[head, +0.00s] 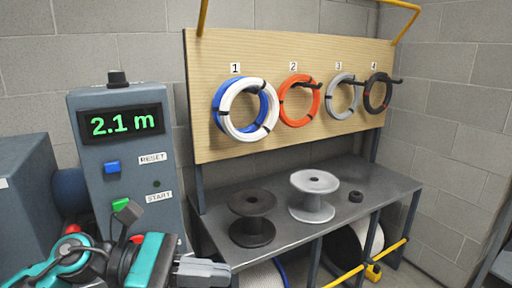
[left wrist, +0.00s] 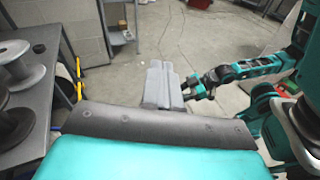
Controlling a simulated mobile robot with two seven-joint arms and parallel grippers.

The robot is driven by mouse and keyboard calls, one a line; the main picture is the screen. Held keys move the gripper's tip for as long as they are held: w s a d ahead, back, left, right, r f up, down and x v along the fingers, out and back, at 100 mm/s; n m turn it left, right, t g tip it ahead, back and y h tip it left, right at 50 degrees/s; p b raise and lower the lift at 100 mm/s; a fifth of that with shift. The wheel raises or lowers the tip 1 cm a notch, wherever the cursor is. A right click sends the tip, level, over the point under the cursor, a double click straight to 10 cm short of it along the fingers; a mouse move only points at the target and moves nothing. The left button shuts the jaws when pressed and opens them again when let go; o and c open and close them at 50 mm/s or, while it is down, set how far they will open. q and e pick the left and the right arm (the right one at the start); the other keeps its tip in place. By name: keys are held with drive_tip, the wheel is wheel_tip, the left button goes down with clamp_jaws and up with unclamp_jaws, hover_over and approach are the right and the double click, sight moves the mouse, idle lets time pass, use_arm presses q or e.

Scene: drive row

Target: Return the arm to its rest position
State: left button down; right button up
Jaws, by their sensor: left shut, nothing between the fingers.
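My left arm enters at the bottom left of the head view, teal and dark grey. My left gripper (head: 208,271) is shut and empty, its grey fingers pointing right in front of the bench. In the left wrist view its two fingers (left wrist: 160,82) lie side by side over the bare floor. My right arm shows in the left wrist view, coming in from the right. The right gripper (left wrist: 192,88) is small and partly hidden behind my left fingers, so its opening is unclear.
A control box (head: 122,165) reading 2.1 m stands behind my left arm. A metal bench (head: 285,225) holds a dark spool (head: 252,218), a grey spool (head: 314,195) and a small black ring (head: 356,196). Coiled cables hang on a wooden board (head: 220,150). Concrete floor (left wrist: 110,85) is open beyond my left gripper.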

use_arm(q)
drive_tip(key=w+a+f+n+t+y, duration=0.1)
drive_tip(key=a+f+n+t+y, duration=0.3)
drive_tip(key=n, duration=0.7)
drive_tip(key=w+d+f+n+t+p, duration=0.1)
drive_tip(key=w+n+t, duration=0.1)
drive_tip(key=n+t, duration=0.7)
drive_tip(key=w+a+f+n+t+y, duration=0.1)
drive_tip(key=a+f+n+t, duration=0.15)
drive_tip(key=n, duration=1.15)
drive_tip(key=s+a+f+n+g+y, duration=0.2)
drive_tip(key=s+f+n, duration=0.4)
drive_tip(key=f+n, duration=0.3)
drive_tip(key=s+a+f+n+g+y+p, duration=0.1)
drive_tip(key=s+a+f+n+g+y, duration=0.2)
drive_tip(key=f, duration=0.9)
drive_tip(key=s+n+g+y, duration=0.1)
drive_tip(key=s+n+y, duration=0.2)
drive_tip(key=n+y, duration=0.1)
drive_tip(key=shift+n, duration=0.9)
drive_tip(key=shift+s+f, duration=0.1)
